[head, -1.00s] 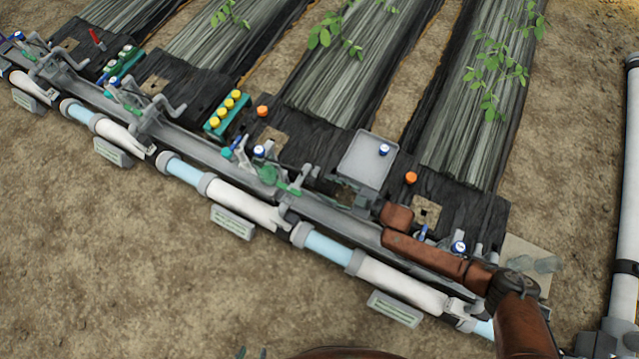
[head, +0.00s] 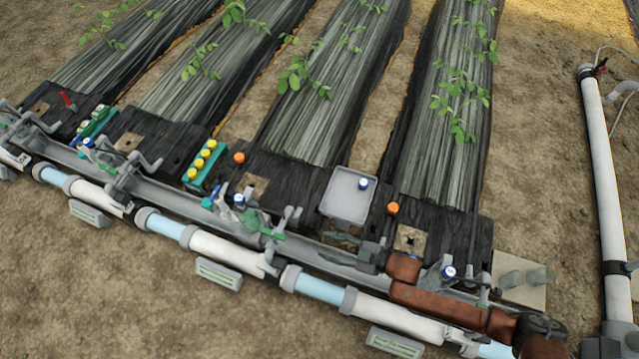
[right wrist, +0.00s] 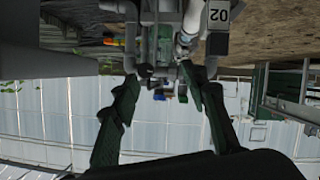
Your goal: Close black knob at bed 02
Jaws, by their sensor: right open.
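My right gripper (head: 346,248) reaches left along the grey rail, open and empty, below the grey tray. In the right wrist view its dark fingers (right wrist: 160,82) stand apart, with fittings of the rail between and beyond their tips. A black-on-white 02 label (right wrist: 217,15) shows upside down at the top of that view, beside a white pipe fitting. I cannot clearly make out the black knob in either view. A valve with green parts (head: 271,233) and a grey handle (head: 291,216) stands left of the gripper, apart from it. My left gripper is not in view.
A grey tray (head: 338,207) with a blue-and-white cap (head: 363,184) stands behind the gripper. An orange cap (head: 392,208) is nearby. A teal rack (head: 193,180) with yellow caps is farther left. The white-and-blue pipe (head: 320,288) runs in front; bare soil lies before it.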

